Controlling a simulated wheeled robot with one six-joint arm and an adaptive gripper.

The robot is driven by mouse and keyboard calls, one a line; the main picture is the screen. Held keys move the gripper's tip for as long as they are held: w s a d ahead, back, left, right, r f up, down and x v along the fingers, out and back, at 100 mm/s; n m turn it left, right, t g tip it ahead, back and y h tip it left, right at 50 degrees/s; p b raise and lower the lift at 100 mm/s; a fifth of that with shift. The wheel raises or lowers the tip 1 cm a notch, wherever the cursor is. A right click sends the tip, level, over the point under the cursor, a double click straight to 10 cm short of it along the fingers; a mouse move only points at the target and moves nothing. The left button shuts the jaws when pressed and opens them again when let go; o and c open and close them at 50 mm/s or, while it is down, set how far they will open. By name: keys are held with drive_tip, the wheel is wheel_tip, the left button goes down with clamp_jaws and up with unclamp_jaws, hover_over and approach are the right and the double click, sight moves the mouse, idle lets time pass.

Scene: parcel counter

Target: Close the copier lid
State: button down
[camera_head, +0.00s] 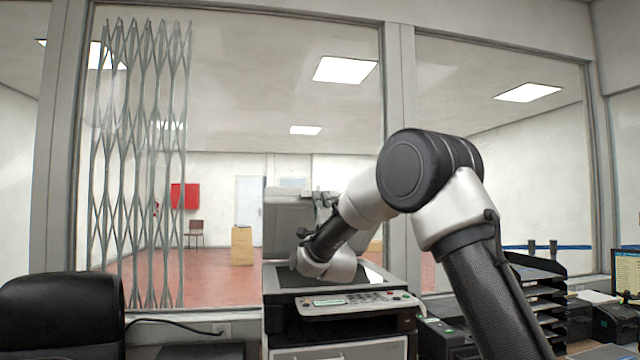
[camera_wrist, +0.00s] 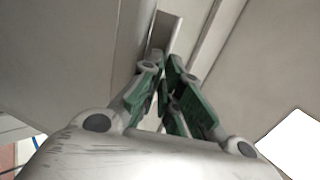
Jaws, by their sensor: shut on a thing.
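The copier (camera_head: 340,315) stands in the middle of the head view, with its control panel facing me. Its grey lid (camera_head: 280,228) is open and stands nearly upright at the back of the scanner bed. My gripper (camera_head: 322,198) is at the upper right part of the lid, partly hidden behind my wrist. In the wrist view my gripper (camera_wrist: 168,88) has its green-padded fingers close together on a narrow strip at the lid's edge (camera_wrist: 164,32). The exact contact is hard to see.
A black chair (camera_head: 62,312) stands at the left. Black paper trays (camera_head: 540,300) and a monitor (camera_head: 627,275) are at the right. Glass panes and a folding metal grille (camera_head: 138,170) stand behind the copier.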

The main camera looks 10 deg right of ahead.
drive_tip(key=s+f, duration=0.5)
drive_tip(key=f, duration=0.5)
drive_tip(key=shift+f, duration=0.3)
drive_tip(key=c, duration=2)
unclamp_jaws()
drive_tip(key=shift+w, duration=0.25)
drive_tip(key=v, duration=1.2)
drive_tip(key=shift+s+r, duration=0.15)
drive_tip(key=shift+r, duration=0.05)
